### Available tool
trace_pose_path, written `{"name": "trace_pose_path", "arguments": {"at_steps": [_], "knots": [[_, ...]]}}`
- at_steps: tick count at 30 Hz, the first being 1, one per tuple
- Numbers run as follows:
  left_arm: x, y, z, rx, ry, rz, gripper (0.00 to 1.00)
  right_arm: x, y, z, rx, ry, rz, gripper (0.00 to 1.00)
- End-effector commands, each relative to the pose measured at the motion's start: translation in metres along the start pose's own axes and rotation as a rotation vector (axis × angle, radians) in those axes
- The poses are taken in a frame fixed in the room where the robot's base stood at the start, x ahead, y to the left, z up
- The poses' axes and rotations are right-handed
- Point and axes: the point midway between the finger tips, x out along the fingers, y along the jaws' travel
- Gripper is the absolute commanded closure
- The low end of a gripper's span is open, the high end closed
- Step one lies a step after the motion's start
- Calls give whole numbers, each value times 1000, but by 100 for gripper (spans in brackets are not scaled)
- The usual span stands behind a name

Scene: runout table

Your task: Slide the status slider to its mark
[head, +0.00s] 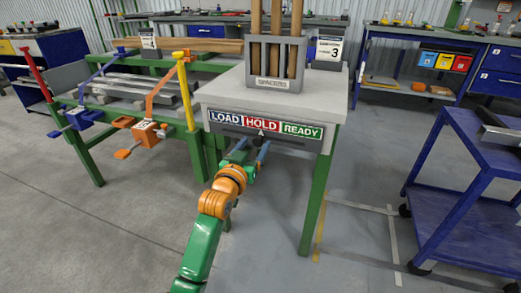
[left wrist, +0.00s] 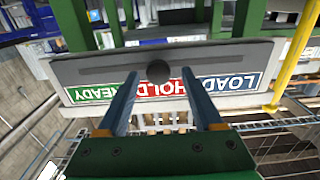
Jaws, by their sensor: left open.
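The status slider is a dark round knob (head: 258,141) on a grey slotted plate (head: 222,129) at the front edge of the pale table. Its white pointer (head: 261,132) stands under the red HOLD label (head: 262,124), between blue LOAD (head: 226,118) and green READY (head: 301,131). In the left wrist view, upside down, the knob (left wrist: 158,71) appears between the finger tips. My left gripper (head: 252,148) is open, its blue fingers reaching up to the plate with a gap on each side of the knob. Whether the tips reach past the knob is unclear. My right gripper is out of view.
A grey spacer holder (head: 275,65) with wooden bars and a sign marked 3 (head: 328,50) stand on the table. A green rack with clamps (head: 150,131) is at left, a blue cart (head: 455,215) at right. The floor in front is mostly clear.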

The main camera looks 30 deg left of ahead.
Motion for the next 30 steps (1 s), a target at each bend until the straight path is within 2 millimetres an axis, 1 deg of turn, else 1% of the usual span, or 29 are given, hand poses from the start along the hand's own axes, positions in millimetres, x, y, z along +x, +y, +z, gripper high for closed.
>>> {"name": "trace_pose_path", "arguments": {"at_steps": [1, 4, 10, 11, 12, 14, 15, 17, 18, 30], "knots": [[5, 0, 0, 0, 1, 0, 32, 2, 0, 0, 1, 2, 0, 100], [10, 0, 0, 1, 0, 0, 32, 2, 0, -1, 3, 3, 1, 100], [11, 0, 0, 1, -2, 1, 32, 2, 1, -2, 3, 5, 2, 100], [11, 0, 0, 1, -2, 1, 35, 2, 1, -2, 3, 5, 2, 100], [10, 0, 0, 1, -2, 1, 46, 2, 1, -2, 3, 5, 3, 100], [10, 0, 0, 1, -2, 1, 62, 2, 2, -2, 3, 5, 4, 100], [10, 0, 0, 1, -2, 1, 73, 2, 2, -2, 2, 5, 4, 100], [10, 0, 0, 1, -2, 1, 89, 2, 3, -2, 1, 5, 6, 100], [10, 0, 0, 1, -2, 1, 100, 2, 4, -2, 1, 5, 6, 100], [10, 0, 1, 1, -2, 1, 100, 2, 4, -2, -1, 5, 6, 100]]}}
